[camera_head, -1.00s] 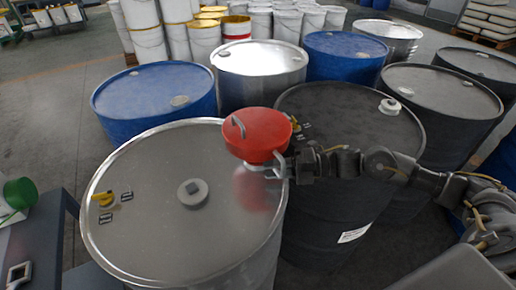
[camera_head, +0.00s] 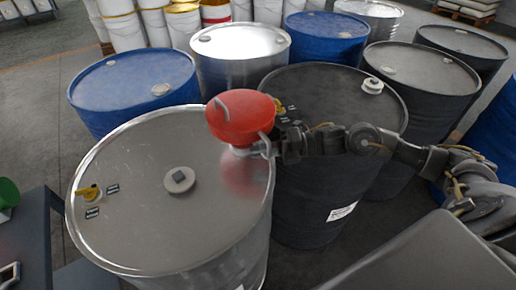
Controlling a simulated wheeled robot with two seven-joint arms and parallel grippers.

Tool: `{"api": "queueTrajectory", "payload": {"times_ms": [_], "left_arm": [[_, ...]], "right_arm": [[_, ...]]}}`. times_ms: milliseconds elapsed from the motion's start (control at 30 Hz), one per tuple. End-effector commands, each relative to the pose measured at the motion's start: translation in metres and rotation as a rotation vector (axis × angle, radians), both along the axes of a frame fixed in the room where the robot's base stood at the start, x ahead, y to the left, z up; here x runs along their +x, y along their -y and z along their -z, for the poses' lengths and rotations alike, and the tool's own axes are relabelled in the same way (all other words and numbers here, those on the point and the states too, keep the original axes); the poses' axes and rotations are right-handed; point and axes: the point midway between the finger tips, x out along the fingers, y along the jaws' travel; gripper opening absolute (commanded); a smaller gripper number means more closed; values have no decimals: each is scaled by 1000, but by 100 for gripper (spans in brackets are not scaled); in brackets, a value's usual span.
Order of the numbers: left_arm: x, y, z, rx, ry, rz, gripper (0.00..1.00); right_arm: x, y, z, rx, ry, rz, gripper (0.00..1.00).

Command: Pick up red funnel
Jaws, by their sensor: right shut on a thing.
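The red funnel (camera_head: 238,118) is held above the right side of the near silver drum (camera_head: 140,225). Its wide mouth faces up, and a grey handle shows at its top. A red reflection lies on the drum lid below it. My right gripper (camera_head: 262,148) reaches in from the right and is shut on the funnel at its lower right side. The fingertips are partly hidden by the funnel. My left gripper is not in view.
A dark drum (camera_head: 335,100) stands close behind and right, under my right arm. Blue drums (camera_head: 130,85) and another silver drum (camera_head: 240,50) stand behind. White pails (camera_head: 125,28) fill the back. A grey bench (camera_head: 30,235) with a green object (camera_head: 8,192) is at the left edge.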

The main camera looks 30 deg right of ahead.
Motion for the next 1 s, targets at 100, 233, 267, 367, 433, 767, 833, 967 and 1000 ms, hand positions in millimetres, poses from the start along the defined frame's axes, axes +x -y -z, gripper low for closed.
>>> {"api": "queueTrajectory", "payload": {"times_ms": [100,233,267,367,433,767,833,967,1000], "left_arm": [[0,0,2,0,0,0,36],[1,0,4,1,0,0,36],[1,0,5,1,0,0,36],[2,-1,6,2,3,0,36],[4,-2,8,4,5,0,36],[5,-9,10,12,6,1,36],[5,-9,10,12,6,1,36],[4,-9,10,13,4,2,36],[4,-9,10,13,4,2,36]], "right_arm": [[0,0,-15,1,9,-1,0],[0,0,-38,0,11,-1,0],[0,0,-46,0,13,-2,0],[0,0,-72,0,15,-2,0],[0,0,-92,0,16,-2,0],[0,0,-185,1,17,-1,0],[0,0,-202,2,14,-1,0],[0,0,-229,1,13,-1,0],[0,0,-237,2,12,0,0]]}}
